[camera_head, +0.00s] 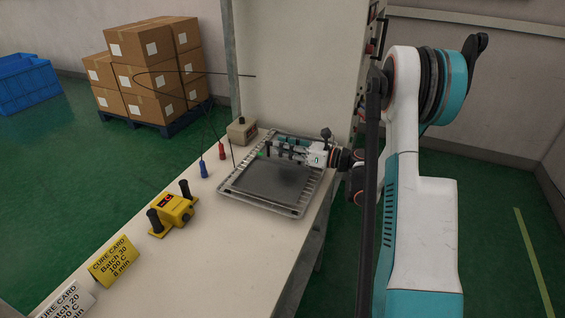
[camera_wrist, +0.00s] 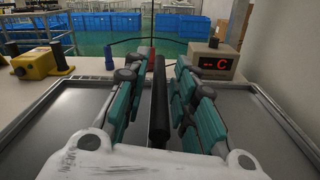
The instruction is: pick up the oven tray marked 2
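A shallow metal tray (camera_head: 265,185) with a grey inside lies on the long pale bench; its floor and rim also show in the wrist view (camera_wrist: 62,108). No number 2 can be read on it. My gripper (camera_head: 268,151) is level above the far part of the tray, reaching in from the right. In the wrist view its teal fingers (camera_wrist: 160,62) stand apart on either side of a black bar (camera_wrist: 158,105), with narrow gaps beside it. The bar looks like the tray's handle, but its fixing is hidden. Whether the fingertips touch it is unclear.
A beige temperature box (camera_wrist: 213,60) showing "-- C" stands behind the tray. Blue (camera_head: 203,170) and red (camera_head: 221,152) probes stand left of it. A pale cabinet panel (camera_head: 300,60) rises behind.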

